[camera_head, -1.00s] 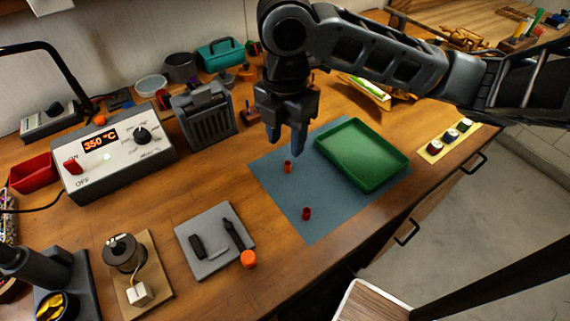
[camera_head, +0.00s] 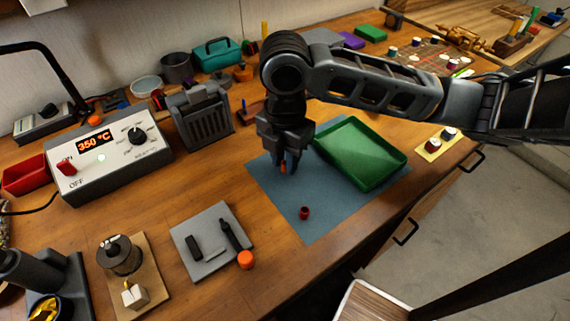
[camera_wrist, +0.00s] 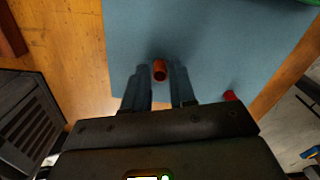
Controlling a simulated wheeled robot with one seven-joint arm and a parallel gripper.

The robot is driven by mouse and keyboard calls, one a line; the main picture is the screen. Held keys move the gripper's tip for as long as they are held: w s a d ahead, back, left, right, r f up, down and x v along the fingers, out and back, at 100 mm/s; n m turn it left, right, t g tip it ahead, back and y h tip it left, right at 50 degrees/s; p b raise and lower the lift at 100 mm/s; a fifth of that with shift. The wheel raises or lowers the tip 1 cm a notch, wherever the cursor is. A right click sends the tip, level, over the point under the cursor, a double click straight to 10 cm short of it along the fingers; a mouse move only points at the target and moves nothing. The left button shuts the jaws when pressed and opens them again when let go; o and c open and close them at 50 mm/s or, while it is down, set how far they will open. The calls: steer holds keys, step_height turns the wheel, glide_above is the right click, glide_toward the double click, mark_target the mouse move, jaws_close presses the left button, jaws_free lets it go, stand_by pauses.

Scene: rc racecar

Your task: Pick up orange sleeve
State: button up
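The small orange sleeve (camera_head: 283,168) stands on the blue mat (camera_head: 322,225), partly hidden by my gripper in the head view. In the wrist view the orange sleeve (camera_wrist: 159,71) shows its round open top between my fingertips. My gripper (camera_head: 287,167) points down over it. In the wrist view the fingers of my gripper (camera_wrist: 160,76) are spread, one to each side of the sleeve, with narrow gaps. I cannot tell exactly how far down the fingertips reach.
A dark red sleeve (camera_head: 304,213) stands near the mat's front; it also shows in the wrist view (camera_wrist: 230,95). A green tray (camera_head: 374,183) lies to the right on the mat. A grey block with dark tools (camera_head: 190,262) and an orange cap (camera_head: 245,260) are at front left.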

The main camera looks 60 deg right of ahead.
jaws_close()
steer(key=shift+r, duration=0.1)
